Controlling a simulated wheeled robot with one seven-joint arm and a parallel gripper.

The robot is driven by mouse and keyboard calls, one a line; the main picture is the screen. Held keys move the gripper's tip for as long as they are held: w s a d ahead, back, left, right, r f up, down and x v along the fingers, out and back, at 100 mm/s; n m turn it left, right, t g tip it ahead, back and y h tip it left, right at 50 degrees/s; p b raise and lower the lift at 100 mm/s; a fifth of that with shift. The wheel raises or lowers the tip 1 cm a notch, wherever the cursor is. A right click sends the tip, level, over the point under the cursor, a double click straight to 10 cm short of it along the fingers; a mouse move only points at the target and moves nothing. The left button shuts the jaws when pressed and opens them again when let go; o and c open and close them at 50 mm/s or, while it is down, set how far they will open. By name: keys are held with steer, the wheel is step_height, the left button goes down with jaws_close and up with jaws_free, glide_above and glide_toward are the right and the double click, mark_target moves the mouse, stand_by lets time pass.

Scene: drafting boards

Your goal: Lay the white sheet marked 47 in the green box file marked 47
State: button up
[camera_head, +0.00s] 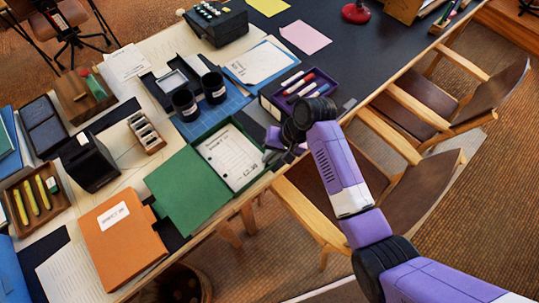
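A green box file (185,188) lies open at the table's front edge, its lid spread flat to the left. A white sheet (232,152) with printed lines and dark marks lies within the box part; the marks are too small to read as 47. It is slightly skewed to the picture. My gripper (272,151) is at the right side of the box file, close to the sheet's right edge. Its fingers are small and partly hidden by my purple arm, so I cannot tell whether they touch the sheet or are open.
Wooden chairs (408,105) line the table's right side.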

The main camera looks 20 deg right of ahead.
steer(key=o, duration=0.4)
steer(key=shift+c, duration=0.2)
steer(key=v, duration=0.8)
